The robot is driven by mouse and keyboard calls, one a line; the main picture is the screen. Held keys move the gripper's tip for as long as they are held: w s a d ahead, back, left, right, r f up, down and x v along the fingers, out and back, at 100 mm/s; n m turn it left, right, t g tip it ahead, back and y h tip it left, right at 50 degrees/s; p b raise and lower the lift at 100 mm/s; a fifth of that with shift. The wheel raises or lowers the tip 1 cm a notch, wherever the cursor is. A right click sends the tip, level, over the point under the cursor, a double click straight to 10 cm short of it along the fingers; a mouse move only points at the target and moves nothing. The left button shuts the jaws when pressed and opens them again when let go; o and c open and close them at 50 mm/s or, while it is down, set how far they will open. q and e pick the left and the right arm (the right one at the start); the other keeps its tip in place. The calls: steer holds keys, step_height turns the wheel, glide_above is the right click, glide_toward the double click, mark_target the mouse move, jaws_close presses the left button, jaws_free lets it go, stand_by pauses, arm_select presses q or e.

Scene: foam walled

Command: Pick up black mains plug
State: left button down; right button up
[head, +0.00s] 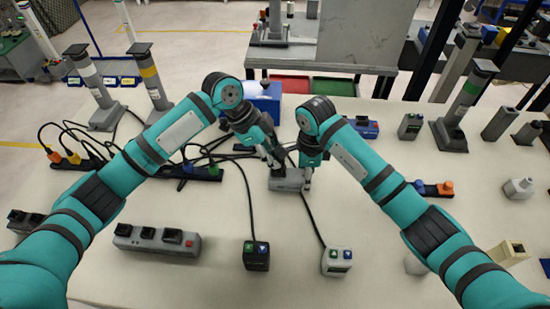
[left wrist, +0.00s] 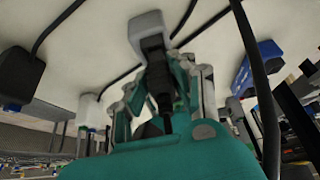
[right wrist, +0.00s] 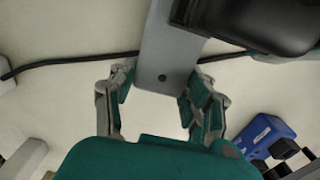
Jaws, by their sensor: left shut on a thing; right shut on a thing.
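The black mains plug (left wrist: 158,78) sits between the fingers of my left gripper (left wrist: 165,90) in the left wrist view, and the gripper is shut on it. Its cable trails back between the fingers. The plug is against or very near a grey socket block (left wrist: 148,30); I cannot tell whether it is seated. In the head view the grey block (head: 287,182) lies on the table below both grippers, and my left gripper (head: 274,155) hides most of the plug. My right gripper (right wrist: 155,95) is shut on the grey block (right wrist: 165,62), one finger on each side.
A grey socket strip (head: 150,240) lies front left. A black box (head: 256,257) and a white box (head: 337,262) with buttons stand in front. A black power strip (head: 195,170) with cables lies left. A blue box (head: 264,98) stands behind. Cables cross the table.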

mark_target(272, 153)
steer(key=shift+a, duration=0.1)
arm_select(q)
steer(key=a+r, duration=0.3)
steer(key=a, duration=0.9)
steer(key=a+r+y, duration=0.1)
steer(key=a+r, duration=0.3)
steer(key=a, duration=0.8)
steer(key=shift+r, duration=0.2)
arm_select(e)
steer(key=o, duration=1.4)
steer(key=shift+o, duration=0.2)
step_height(272, 153, up, 12)
